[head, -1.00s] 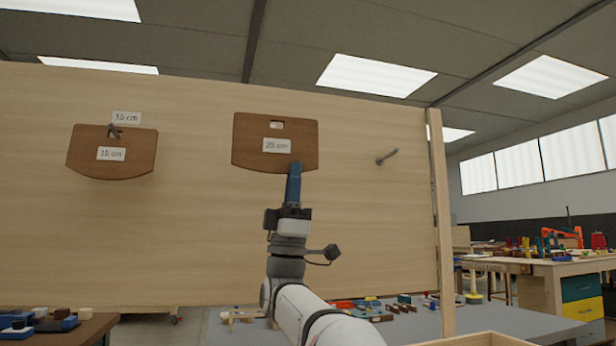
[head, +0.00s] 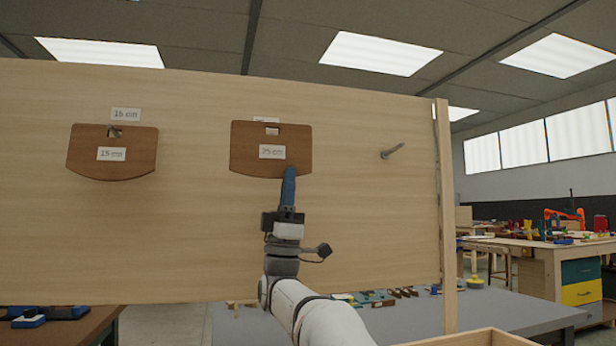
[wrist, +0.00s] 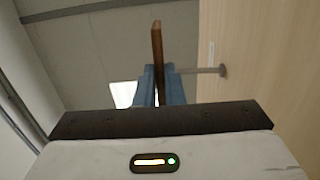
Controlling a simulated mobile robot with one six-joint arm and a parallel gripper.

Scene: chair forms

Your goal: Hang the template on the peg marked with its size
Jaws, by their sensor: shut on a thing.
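My gripper (head: 288,176) is shut on the lower edge of a brown wooden template (head: 243,158) labelled 25 cm. It holds the template upright in front of the pegboard, near the middle. A slot shows near the template's top edge. A white label (head: 266,119) on the board peeks over that edge, its text hidden. In the wrist view, the template (wrist: 157,45) is edge-on between the blue fingers (wrist: 159,85), apart from the board. A peg (wrist: 205,70) reaches from the board toward it; its tip is hidden, so I cannot tell whether it enters the slot.
A second brown template (head: 90,160), labelled 15 cm, hangs at the left under a 15 cm board label (head: 126,114). A bare peg (head: 392,152) sticks out at the right, near the board's upright post (head: 446,220). Tables with tools stand below and behind.

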